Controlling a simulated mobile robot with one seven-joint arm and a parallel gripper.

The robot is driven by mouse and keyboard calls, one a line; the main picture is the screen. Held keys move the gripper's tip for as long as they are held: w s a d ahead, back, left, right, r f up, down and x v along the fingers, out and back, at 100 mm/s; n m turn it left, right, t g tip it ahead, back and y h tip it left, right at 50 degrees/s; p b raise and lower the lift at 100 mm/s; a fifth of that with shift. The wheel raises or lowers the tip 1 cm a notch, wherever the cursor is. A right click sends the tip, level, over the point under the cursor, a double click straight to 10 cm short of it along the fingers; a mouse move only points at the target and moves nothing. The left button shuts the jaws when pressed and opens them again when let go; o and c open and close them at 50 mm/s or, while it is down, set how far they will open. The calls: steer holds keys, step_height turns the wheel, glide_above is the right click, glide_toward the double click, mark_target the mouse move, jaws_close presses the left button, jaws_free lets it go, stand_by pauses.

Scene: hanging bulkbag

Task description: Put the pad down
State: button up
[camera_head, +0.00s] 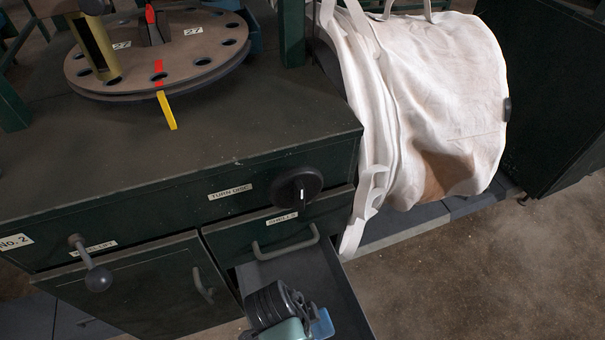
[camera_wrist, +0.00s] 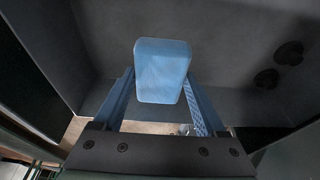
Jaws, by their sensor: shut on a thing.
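The pad (camera_wrist: 162,62) is a light blue block with rounded corners, seen in the wrist view. My gripper (camera_wrist: 160,80) is shut on it, with a blue finger on each side. Behind the pad is a dark grey surface with walls, which looks like the inside of the open drawer. In the head view my gripper (camera_head: 318,326) is at the bottom, over the open drawer (camera_head: 338,290) of the dark green cabinet. A bit of blue shows there; I cannot tell whether it is pad or finger. The gap beneath the pad cannot be judged.
Two dark round things (camera_wrist: 289,53) are at the right in the wrist view. The drawer handle (camera_head: 285,245) and a black knob (camera_head: 297,186) are close by. A white bulk bag (camera_head: 440,95) hangs at the right. A turn disc (camera_head: 155,55) sits on the cabinet top.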

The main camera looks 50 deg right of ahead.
step_height(320, 180, down, 9)
steer(key=b, duration=0.4)
steer(key=shift+b, duration=0.35)
steer(key=o, duration=1.3)
steer(key=shift+f, duration=0.1)
steer(key=p+v, duration=0.6)
steer(key=v, duration=0.6)
